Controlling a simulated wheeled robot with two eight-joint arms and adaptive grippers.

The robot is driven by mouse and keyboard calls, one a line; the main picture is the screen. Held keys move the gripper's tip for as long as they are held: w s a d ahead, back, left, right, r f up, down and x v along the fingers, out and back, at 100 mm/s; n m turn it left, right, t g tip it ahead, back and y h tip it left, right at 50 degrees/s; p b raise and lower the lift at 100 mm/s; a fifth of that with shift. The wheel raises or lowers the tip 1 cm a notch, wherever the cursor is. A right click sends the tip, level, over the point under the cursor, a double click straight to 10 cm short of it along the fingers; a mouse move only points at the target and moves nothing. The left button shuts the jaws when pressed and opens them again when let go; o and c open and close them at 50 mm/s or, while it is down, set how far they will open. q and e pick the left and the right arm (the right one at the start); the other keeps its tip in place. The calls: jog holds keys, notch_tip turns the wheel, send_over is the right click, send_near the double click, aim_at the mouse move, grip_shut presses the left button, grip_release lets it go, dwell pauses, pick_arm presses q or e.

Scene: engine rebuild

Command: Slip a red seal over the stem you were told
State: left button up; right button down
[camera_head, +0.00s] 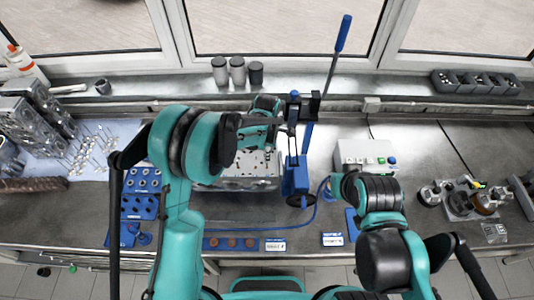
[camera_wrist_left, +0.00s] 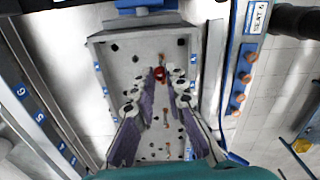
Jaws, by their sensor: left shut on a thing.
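My left gripper (camera_wrist_left: 160,88) points down over the grey cylinder head (camera_wrist_left: 130,50). Its purple-padded fingers are closed on a small red seal (camera_wrist_left: 159,73) at their tips. Small holes and a few brownish marks show on the head's face; I cannot tell whether the seal touches a stem. In the head view, the left gripper (camera_head: 262,138) is above the cylinder head (camera_head: 240,184), partly covered by my arm.
A blue strip (camera_wrist_left: 228,98) with several copper-red pieces lies beside the head. A blue tool with a tall lever (camera_head: 294,180) stands right of it, with a control box (camera_head: 364,155) beyond. A blue tray (camera_head: 140,205) lies left.

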pick_arm(q)
jog(key=shift+s, duration=0.1)
jog(key=shift+f+b, duration=1.15)
dwell(0.3)
jog(key=o, duration=0.7)
jog(key=shift+o, duration=0.2)
notch_tip(320, 180, up, 12)
jog(key=s+a+f+m+t+b, duration=0.7)
jog(key=s+a+f+m+b, duration=1)
jog(key=b, duration=1.2)
jog(key=s+f+m, duration=0.2)
jog(key=s+f, duration=0.1)
jog(key=f, duration=0.1)
jog(key=shift+s+a+f+m, duration=0.3)
jog(key=shift+a+f, duration=0.05)
jog(key=shift+a, duration=0.05)
